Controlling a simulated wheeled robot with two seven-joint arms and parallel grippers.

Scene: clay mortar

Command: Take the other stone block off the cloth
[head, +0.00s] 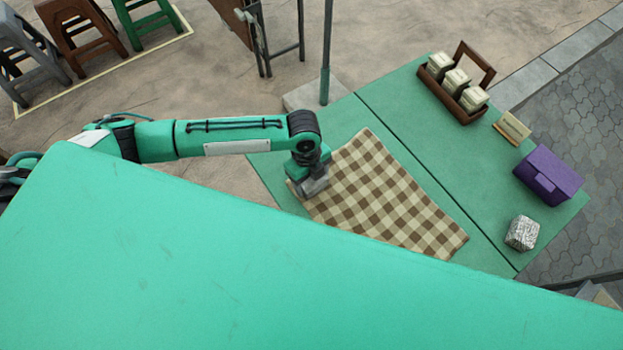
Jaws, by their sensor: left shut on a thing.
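A brown-and-cream checked cloth (385,200) lies on the green table. My left gripper (313,187) points down at the cloth's left end. It is shut on a stone block, which the gripper hides almost wholly; I cannot tell whether the block touches the cloth. A speckled grey-white stone block (522,233) stands on the bare table at the right, apart from the cloth. No other block shows on the cloth. My right gripper is out of view.
On the green table (400,105) stand a brown wooden caddy (436,92) with pale jars, a small tan card holder (512,128) and a purple box (548,175). A dark pole (326,60) rises behind the table. The tabletop between cloth and caddy is clear.

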